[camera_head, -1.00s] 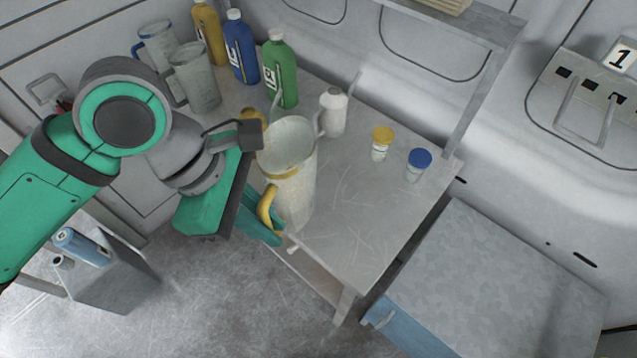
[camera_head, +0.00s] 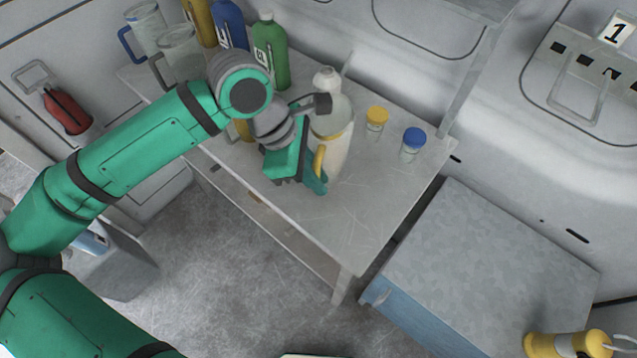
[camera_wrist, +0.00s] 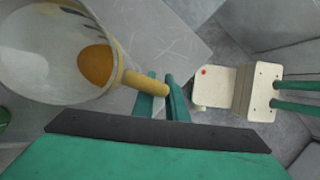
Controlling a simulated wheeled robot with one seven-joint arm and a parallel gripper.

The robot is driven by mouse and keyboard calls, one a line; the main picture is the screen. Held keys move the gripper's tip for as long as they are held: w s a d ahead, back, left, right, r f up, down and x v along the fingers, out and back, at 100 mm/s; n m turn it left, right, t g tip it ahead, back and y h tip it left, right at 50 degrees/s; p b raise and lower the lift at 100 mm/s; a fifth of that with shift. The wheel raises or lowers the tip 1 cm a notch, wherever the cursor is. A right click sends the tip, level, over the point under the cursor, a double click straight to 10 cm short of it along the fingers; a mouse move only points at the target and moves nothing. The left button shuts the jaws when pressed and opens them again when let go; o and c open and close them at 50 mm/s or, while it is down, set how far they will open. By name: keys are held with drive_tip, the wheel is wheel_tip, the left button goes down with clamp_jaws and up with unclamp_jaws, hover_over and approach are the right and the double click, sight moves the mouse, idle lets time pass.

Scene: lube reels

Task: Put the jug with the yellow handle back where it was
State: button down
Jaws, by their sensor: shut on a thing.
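The jug with the yellow handle (camera_head: 334,146) is a pale, worn jug with a yellow rim band, over the right-hand middle of the metal table (camera_head: 350,225) in the head view. My gripper (camera_head: 318,184) is at its left side, shut on the yellow handle. In the wrist view the jug (camera_wrist: 40,65) fills the upper left, with an orange-yellow patch inside it, and its handle runs to my gripper's fingers (camera_wrist: 165,92). The jug looks upright. I cannot tell whether its base touches the table.
Behind stand a green bottle (camera_head: 270,52), a blue bottle (camera_head: 230,25), a grey-handled jug (camera_head: 183,56) and a blue-handled jug (camera_head: 148,30). A white can (camera_head: 326,80) is close behind the held jug. Yellow-lidded (camera_head: 376,121) and blue-lidded (camera_head: 412,144) jars stand right. The table's front is clear.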

sight(330, 135)
drive_tip(key=shift+w+d+f, duration=0.15)
drive_tip(key=shift+w+f, duration=0.25)
drive_tip(key=shift+f, duration=1.7)
drive_tip(key=c, duration=1.8)
unclamp_jaws()
drive_tip(key=shift+o, duration=0.2)
drive_tip(key=v, duration=1.2)
drive_tip(key=shift+d, duration=0.15)
